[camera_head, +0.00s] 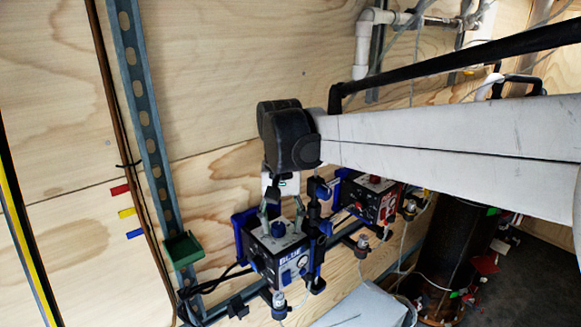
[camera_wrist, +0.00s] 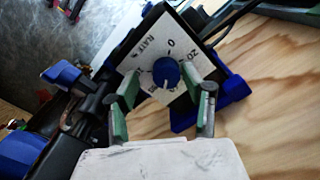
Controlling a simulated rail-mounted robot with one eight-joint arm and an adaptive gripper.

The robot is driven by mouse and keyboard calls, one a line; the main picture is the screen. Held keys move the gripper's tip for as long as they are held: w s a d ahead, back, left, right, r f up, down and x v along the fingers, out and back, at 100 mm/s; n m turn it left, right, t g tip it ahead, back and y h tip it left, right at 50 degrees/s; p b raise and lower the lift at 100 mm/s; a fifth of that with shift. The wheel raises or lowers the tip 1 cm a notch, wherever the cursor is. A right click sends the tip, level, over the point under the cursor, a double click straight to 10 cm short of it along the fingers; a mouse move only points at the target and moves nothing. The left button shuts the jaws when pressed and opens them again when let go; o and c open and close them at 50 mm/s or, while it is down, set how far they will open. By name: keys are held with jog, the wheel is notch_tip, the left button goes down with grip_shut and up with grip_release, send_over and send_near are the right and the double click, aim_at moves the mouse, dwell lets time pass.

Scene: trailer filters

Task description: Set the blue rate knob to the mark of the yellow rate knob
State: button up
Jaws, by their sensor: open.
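The blue rate knob (camera_wrist: 166,72) sits on a white dial plate (camera_wrist: 150,54) marked "RATE %", with 0 and 20 legible, in the wrist view. Its pointer is too small to read. My gripper (camera_wrist: 160,82) is open, with one green-padded finger on each side of the knob; I cannot tell whether the pads touch it. In the head view my gripper (camera_head: 281,224) points down over the top of the box labelled "BLUE" (camera_head: 290,262). I cannot make out a yellow rate knob in either view.
A red-faced box (camera_head: 372,199) stands on the same rail, right of the blue one. A small green tray (camera_head: 183,250) is at left by the metal upright. Red, yellow and blue tags (camera_head: 127,212) stick out from the wall. Cables hang around the boxes.

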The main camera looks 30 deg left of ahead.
aim_at(277, 226)
jog(key=n, duration=0.1)
jog(key=n+p, duration=0.1)
jog(key=s+n, duration=0.1)
jog(key=shift+s+a+r, duration=0.1)
jog(key=shift+a+r, duration=0.1)
jog(key=shift+a, duration=0.05)
jog(key=n+p, duration=0.2)
jog(key=n, duration=0.2)
jog(key=shift+n+p, duration=0.5)
jog(key=shift+n, duration=0.6)
jog(key=shift+r+n+p, duration=0.2)
jog(key=shift+n+p, duration=0.1)
notch_tip(277, 226, up, 13)
jog(key=p, duration=0.6)
jog(key=w+d+m+t+y+b, duration=0.1)
jog(key=w+d+m+t, duration=0.1)
jog(key=w+d+m, duration=0.6)
jog(key=d+m+t+b, duration=0.1)
jog(key=d+b, duration=0.3)
jog(key=d, duration=1.4)
jog(key=shift+w+d+f+m+y, duration=0.25)
jog(key=shift+w+d+m+y, duration=0.05)
jog(key=shift+w+d+m, duration=0.1)
jog(key=shift+a, duration=0.1)
